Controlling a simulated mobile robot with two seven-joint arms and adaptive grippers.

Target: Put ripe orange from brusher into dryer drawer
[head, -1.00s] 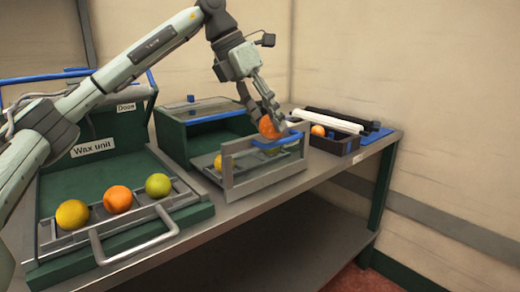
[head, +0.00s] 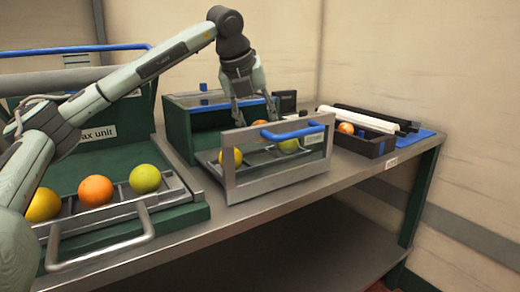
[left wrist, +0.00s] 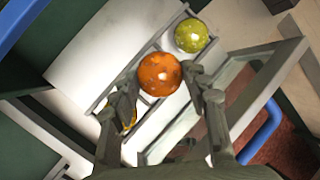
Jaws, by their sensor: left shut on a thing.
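My left gripper (head: 256,119) reaches down into the open dryer drawer (head: 232,187) of the middle unit. In the left wrist view it is shut on a ripe orange (left wrist: 160,74), which sits between the fingertips (left wrist: 160,88). In the head view the orange is mostly hidden behind the drawer's front frame and blue handle. A yellow-green fruit (left wrist: 191,35) lies on one side of it in the drawer, and a yellow fruit (head: 231,156) on the other. The brusher (head: 362,147), a dark box with rollers, holds another orange (head: 346,128). My right gripper is not in view.
The wax unit tray (head: 180,217) at the left holds a yellow fruit (head: 43,206), an orange (head: 96,190) and a yellow-green fruit (head: 145,178). The drawer's raised front frame (head: 228,165) and blue handle (head: 292,133) stand close to my gripper.

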